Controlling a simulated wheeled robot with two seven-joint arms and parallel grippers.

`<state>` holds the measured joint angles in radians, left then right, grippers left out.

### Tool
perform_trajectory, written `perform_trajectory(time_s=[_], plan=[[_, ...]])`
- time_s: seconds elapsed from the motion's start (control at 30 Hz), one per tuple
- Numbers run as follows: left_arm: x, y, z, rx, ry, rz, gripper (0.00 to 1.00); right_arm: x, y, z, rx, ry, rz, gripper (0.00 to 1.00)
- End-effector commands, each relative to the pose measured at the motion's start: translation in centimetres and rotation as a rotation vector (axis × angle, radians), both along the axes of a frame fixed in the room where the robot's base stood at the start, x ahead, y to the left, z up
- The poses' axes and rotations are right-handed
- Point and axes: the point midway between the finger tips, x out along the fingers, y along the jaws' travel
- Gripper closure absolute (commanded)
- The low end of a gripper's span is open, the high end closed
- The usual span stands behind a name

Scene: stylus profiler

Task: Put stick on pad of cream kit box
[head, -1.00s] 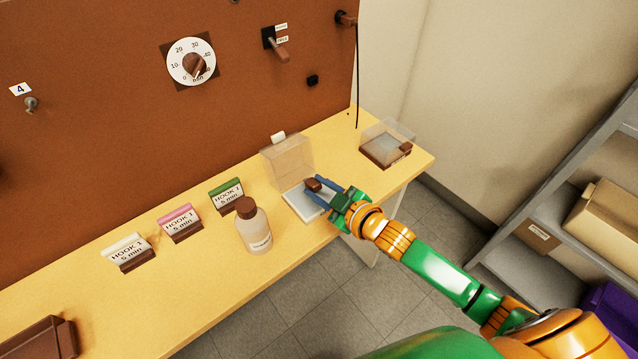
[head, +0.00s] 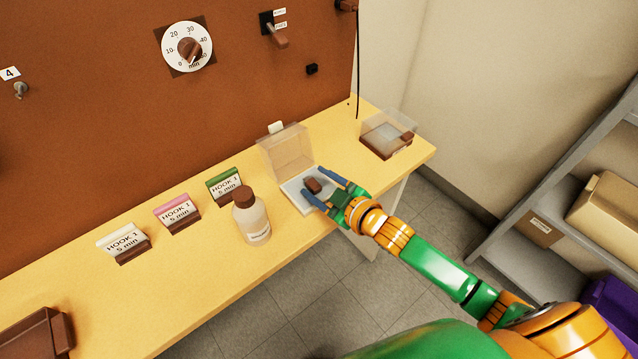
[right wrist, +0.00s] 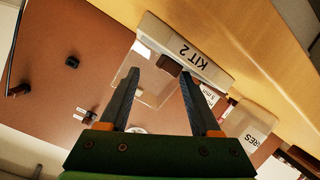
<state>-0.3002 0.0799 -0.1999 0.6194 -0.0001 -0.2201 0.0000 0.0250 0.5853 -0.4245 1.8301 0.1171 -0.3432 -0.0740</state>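The stick (head: 313,185) is a short dark-brown block. It appears to rest on the pale pad of the cream kit box (head: 293,198), whose clear lid (head: 286,152) stands open at the back. In the right wrist view the box (right wrist: 190,50) reads "KIT 2", and the stick (right wrist: 168,65) sits against its top face. My right gripper (head: 314,184) is open, its blue fingers spread on either side of the stick with gaps; it also shows in the right wrist view (right wrist: 160,76). My left gripper is not in view.
A bottle (head: 250,217) with a brown cap stands left of the box. Green (head: 223,185), pink (head: 176,212) and white (head: 123,242) hook cards stand farther left. A brown clear-lidded box (head: 387,145) is at the right, a brown tray (head: 35,337) at the front left.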

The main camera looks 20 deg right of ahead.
Motion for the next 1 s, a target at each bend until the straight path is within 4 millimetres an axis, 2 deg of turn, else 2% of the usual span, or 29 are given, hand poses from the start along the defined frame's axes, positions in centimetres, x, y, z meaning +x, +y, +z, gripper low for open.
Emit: perform_trajectory(time_s=[0.03, 0.07, 0.33, 0.8, 1.0], plan=[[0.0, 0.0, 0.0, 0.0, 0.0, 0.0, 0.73, -0.1, 0.0, -0.2, -0.002, 0.005, 0.0, 0.31], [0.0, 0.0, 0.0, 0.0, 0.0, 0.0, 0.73, -0.1, 0.0, -0.3, -0.002, 0.006, 0.0, 0.36], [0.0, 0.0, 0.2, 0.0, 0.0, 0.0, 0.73, -0.2, -0.1, -0.2, -0.003, 0.008, 0.0, 0.36], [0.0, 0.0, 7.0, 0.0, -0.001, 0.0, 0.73, -4.6, -1.7, 4.5, -0.001, 0.008, -0.001, 0.36], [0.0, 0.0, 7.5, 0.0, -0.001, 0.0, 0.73, -5.5, -2.0, 4.8, -0.002, 0.004, 0.0, 0.36]])
